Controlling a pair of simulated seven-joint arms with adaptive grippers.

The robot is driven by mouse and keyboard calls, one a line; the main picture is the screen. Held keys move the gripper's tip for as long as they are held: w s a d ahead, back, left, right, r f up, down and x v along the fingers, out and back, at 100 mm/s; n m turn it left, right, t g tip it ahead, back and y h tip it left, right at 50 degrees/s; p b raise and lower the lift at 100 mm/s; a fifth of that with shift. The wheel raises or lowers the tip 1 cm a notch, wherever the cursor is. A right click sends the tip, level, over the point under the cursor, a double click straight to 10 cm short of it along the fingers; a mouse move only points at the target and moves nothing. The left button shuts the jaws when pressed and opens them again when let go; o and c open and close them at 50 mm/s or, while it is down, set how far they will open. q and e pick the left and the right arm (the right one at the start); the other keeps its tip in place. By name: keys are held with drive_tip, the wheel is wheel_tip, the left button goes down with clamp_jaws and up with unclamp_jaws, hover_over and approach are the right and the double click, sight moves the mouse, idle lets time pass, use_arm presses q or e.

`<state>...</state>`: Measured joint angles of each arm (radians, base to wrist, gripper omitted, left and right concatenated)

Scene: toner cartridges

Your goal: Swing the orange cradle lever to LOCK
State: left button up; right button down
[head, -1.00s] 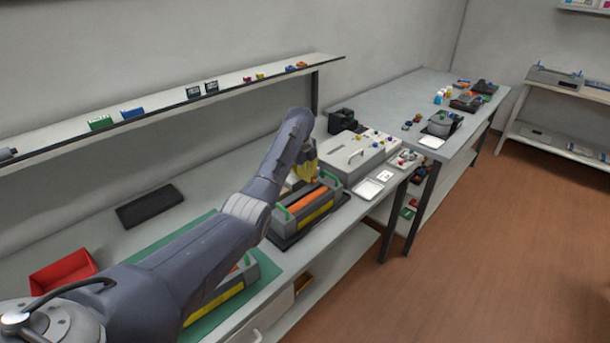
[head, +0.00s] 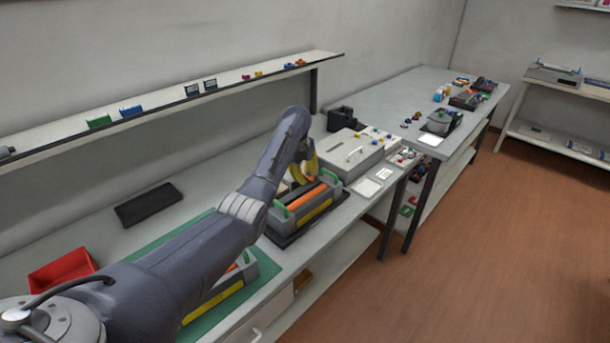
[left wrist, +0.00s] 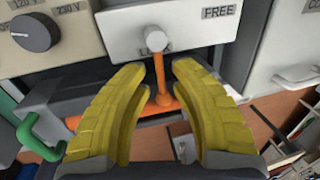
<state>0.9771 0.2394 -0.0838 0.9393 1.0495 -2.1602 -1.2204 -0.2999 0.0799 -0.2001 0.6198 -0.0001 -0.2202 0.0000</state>
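The orange lever (left wrist: 159,78) shows in the left wrist view as a thin upright rod with a pale grey round end (left wrist: 155,38) at its top. That end sits in front of a white panel (left wrist: 190,30) and partly covers a label beginning with "L". A "FREE" label (left wrist: 218,12) is at the panel's upper right. My left gripper (left wrist: 158,70) is open, its yellow fingers on either side of the rod, with gaps visible. In the head view, my left gripper (head: 303,172) is above the grey cradle with a cartridge (head: 308,203). The lever is not distinguishable there. My right gripper is not in view.
A beige box with a black dial (left wrist: 36,32) stands left of the panel. A green handle (left wrist: 38,138) is at lower left. In the head view, a grey lidded box (head: 350,155) stands just beyond the cradle, and a red bin (head: 62,270) is at left.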

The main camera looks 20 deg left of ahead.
use_arm(q)
drive_tip(key=shift+r, duration=0.1)
wheel_tip(320, 180, up, 12)
drive_tip(key=s, duration=0.2)
drive_tip(key=shift+a+f, duration=0.2)
drive_tip(key=shift+a, duration=0.2)
idle(0.4)
